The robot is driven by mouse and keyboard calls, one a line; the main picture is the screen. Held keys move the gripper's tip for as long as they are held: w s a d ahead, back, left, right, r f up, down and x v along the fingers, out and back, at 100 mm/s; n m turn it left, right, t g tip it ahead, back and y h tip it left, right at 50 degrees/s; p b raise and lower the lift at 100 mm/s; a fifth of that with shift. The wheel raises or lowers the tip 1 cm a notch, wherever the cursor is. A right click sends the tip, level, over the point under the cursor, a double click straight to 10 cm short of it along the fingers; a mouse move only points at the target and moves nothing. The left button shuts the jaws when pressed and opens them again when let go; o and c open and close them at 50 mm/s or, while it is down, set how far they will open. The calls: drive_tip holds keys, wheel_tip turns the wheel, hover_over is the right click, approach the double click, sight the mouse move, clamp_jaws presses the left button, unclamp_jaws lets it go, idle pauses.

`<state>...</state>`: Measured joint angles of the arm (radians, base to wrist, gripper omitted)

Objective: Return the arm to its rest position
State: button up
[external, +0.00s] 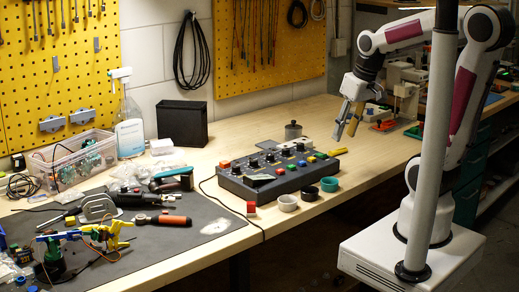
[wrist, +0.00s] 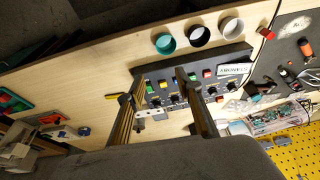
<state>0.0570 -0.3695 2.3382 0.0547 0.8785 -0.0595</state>
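My arm (external: 462,105) stands on its white base at the right of the external view, bent over at the elbow with the forearm reaching left. My gripper (external: 346,130) hangs pointing down in the air, right of the dark button box and above the bench. Its two fingers are apart with nothing between them. In the wrist view the open gripper (wrist: 158,95) shows both fingers spread, with the button box (wrist: 200,75) beyond them. The box is dark, with colored buttons and knobs.
Three small cups, white (external: 287,202), black (external: 309,193) and teal (external: 329,184), stand before the box. A red block (external: 251,209) lies left of them. A grey pole (external: 437,140) stands in front of my arm. Tools and a clear bin (external: 75,160) fill the left bench.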

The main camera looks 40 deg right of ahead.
drive_tip(key=s+r+t, duration=0.2)
drive_tip(key=s, duration=0.5)
drive_tip(key=shift+s+a+r, duration=0.15)
drive_tip(key=shift+a+r, duration=0.1)
drive_tip(key=shift+a, duration=0.05)
